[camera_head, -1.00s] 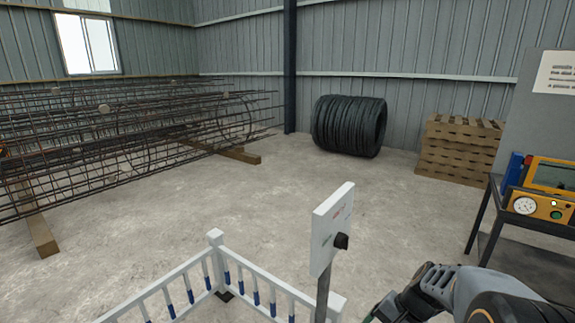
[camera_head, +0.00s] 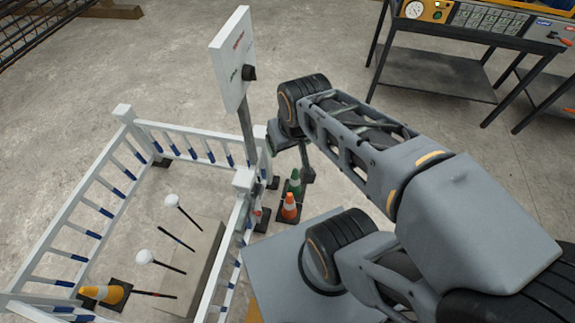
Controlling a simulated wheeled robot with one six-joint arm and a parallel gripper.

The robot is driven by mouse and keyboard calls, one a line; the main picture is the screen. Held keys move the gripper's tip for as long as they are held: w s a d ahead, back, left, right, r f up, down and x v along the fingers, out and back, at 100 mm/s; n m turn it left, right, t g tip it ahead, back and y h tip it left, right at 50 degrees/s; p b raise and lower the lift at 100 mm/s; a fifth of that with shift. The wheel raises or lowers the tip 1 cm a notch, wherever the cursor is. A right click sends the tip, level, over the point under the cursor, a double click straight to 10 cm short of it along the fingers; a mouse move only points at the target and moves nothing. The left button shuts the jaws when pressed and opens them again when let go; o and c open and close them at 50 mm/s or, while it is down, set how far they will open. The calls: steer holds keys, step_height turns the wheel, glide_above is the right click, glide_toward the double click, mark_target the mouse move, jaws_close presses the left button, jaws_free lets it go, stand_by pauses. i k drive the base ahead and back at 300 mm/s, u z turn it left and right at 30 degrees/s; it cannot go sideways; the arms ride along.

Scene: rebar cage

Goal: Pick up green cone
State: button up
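The green cone (camera_head: 295,182) stands on a dark base on the floor, just outside the white fence and behind an orange cone. It is small in view. My arm reaches in from the right, and its end, my gripper (camera_head: 306,173), hangs down beside the green cone in the picture. I cannot tell how far above the cone it is, whether it touches it, or whether its fingers are open or shut.
The orange cone (camera_head: 289,208) stands right in front of the green one. A white fence (camera_head: 82,200) encloses a pit with white-capped rods and a tipped yellow-orange cone (camera_head: 104,293). A sign post (camera_head: 233,62) rises nearby. A metal table (camera_head: 437,73) stands at the back right.

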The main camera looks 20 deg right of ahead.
mark_target(293, 186)
steer(key=u, duration=3.95)
steer(key=k, duration=1.75)
steer(key=z, duration=0.95)
